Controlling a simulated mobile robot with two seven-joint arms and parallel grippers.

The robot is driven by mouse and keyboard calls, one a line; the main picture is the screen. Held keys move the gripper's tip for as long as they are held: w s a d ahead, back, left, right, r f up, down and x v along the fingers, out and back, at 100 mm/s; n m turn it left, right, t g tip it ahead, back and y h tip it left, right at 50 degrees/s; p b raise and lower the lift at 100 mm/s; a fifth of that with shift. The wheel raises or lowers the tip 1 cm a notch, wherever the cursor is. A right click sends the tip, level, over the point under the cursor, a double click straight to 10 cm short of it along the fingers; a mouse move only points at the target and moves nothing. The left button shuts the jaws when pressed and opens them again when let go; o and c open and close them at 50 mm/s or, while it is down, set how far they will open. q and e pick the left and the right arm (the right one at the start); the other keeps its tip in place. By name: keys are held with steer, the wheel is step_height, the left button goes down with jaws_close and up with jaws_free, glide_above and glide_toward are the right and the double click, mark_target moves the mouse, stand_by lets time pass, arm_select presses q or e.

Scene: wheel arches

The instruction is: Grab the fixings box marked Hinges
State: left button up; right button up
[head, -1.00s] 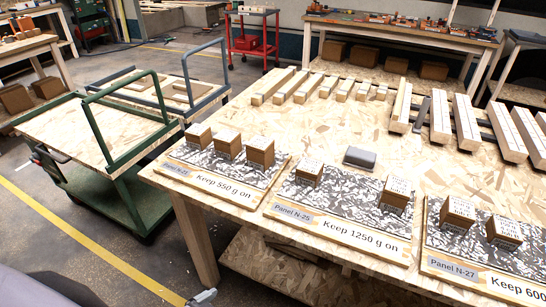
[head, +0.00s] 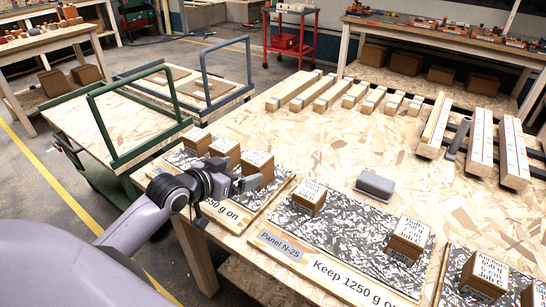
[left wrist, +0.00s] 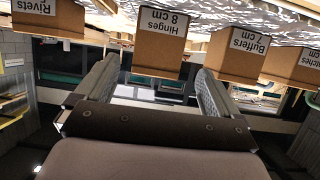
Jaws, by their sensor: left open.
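The Hinges box (left wrist: 160,50) is a brown cube with a white label, upside down in the left wrist view. In the head view it appears to be the right-hand box (head: 257,166) of three on the left panel (head: 262,203). My left gripper (head: 240,173) is open and low in front of it, partly covering it. In the left wrist view the open fingers (left wrist: 157,68) stand on either side of the box's outline, with no visible contact. The Buffers box (left wrist: 237,52) and Rivets box (left wrist: 48,18) flank it. My right gripper is out of view.
Boxes (head: 225,149) and (head: 196,141) stand close to the left on the same panel. Panel N-25 (head: 335,228) carries more boxes, with a grey block (head: 375,185) behind. Wooden bars (head: 293,91) lie farther back. A green trolley (head: 110,130) stands left of the table.

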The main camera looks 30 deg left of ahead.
mark_target(258, 165)
arm_select(q)
steer(key=shift+w+d+f, duration=0.1)
steer(key=shift+w, duration=0.75)
steer(key=shift+x, duration=3)
steer(key=shift+s+d+f, duration=0.1)
steer(key=shift+d+f, duration=0.05)
steer(key=shift+f, duration=0.05)
steer(key=c, duration=1)
steer(key=shift+r, duration=0.1)
steer(key=c, duration=0.4)
